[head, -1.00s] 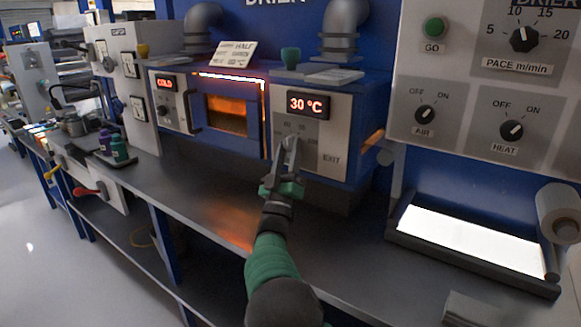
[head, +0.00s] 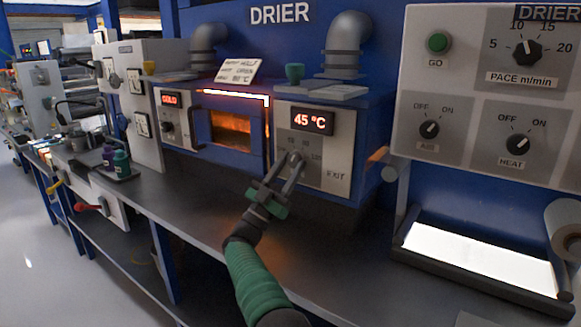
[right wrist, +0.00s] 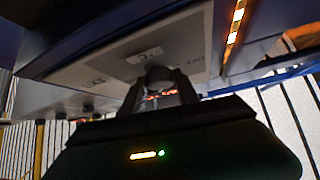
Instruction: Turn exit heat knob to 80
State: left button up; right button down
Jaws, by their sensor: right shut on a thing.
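The exit heat knob is on the grey EXIT panel (head: 338,172) of the drier, under a display (head: 308,121) that reads 45 °C. My right gripper (head: 291,163) reaches up to this panel and is shut on the knob, its fingers covering most of it. In the right wrist view the dark round knob (right wrist: 159,75) sits between the two fingertips, against the pale panel with its printed numbers. Where the knob's pointer stands is hidden. My left gripper is not in view.
Left of the panel is the glowing drier window (head: 231,128), with a display (head: 170,99) reading COLD. A control panel with AIR (head: 429,128) and HEAT (head: 517,144) knobs is at right. A lit tray (head: 480,259) lies below it. The grey bench (head: 210,222) is clear in front.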

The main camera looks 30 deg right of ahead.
dwell(0.3)
jog(key=c, duration=0.9)
grip_release()
jog(key=shift+a, duration=0.15)
jog(key=s+a+f+p, duration=0.1)
jog(key=a, duration=0.6)
jog(key=s+a+f+p, duration=0.1)
jog(key=a+f+p, duration=0.1)
jog(key=a, duration=0.6)
jog(key=shift+s+a+f, duration=0.2)
jog(key=shift+s+f, duration=0.05)
jog(key=shift+s, duration=0.15)
